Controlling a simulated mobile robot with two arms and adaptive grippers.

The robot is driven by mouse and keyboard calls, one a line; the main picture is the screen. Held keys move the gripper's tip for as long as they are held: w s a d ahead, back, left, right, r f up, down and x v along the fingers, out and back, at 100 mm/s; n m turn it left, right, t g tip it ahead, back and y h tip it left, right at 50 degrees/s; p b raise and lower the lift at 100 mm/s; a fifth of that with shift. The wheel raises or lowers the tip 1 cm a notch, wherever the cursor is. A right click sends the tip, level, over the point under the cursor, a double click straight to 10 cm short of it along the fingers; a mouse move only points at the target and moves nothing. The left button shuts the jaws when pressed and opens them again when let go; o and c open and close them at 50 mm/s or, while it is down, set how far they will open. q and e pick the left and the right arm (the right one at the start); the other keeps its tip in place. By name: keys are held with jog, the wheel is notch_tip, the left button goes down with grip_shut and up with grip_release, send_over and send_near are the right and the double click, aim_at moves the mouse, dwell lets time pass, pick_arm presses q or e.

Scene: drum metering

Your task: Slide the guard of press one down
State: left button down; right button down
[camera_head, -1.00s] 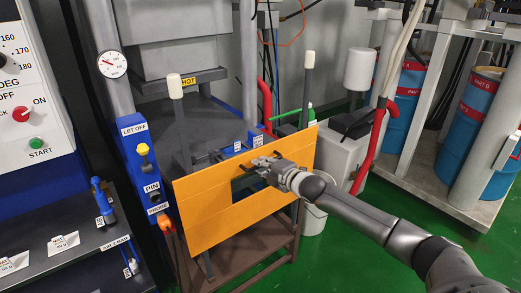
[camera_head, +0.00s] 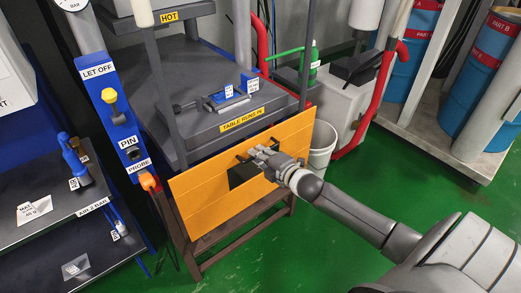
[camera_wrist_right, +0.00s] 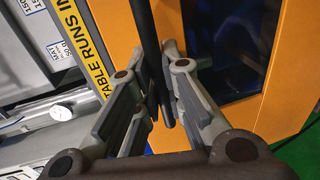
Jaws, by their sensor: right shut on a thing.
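The guard of press one is an orange panel (camera_head: 215,215) with a dark window (camera_head: 242,174), at the front of the press below its table (camera_head: 185,85). It hangs between two upright grey posts. In the right wrist view the orange guard (camera_wrist_right: 285,95) stands close to the jaws. My right gripper (camera_head: 264,157) is at the guard's upper middle, its arm coming from the lower right. In the right wrist view its fingers (camera_wrist_right: 163,85) are closed around a dark bar, the guard's handle (camera_wrist_right: 151,40). The fingertips partly hide the handle. My left gripper is out of view.
A metal fixture (camera_head: 212,100) lies on the table. A blue control box (camera_head: 117,120) with a yellow knob stands left of the guard. A white bucket (camera_head: 321,145) and red pipe (camera_head: 378,100) are to the right.

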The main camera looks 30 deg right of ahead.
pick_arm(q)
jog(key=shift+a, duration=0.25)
pick_arm(e)
jog(key=shift+s+f, duration=0.15)
jog(key=shift+f, duration=0.25)
jog(key=c, duration=1.6)
grip_release()
jog(key=shift+c, duration=0.2)
jog(key=shift+o, duration=0.6)
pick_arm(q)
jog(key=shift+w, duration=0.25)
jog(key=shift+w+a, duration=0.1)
pick_arm(e)
jog(key=shift+r, duration=0.1)
jog(key=a+v, duration=0.1)
jog(key=v, duration=1)
jog(key=shift+s+d+r, duration=0.2)
jog(key=shift+s+d, duration=0.15)
jog(key=shift+d, duration=0.1)
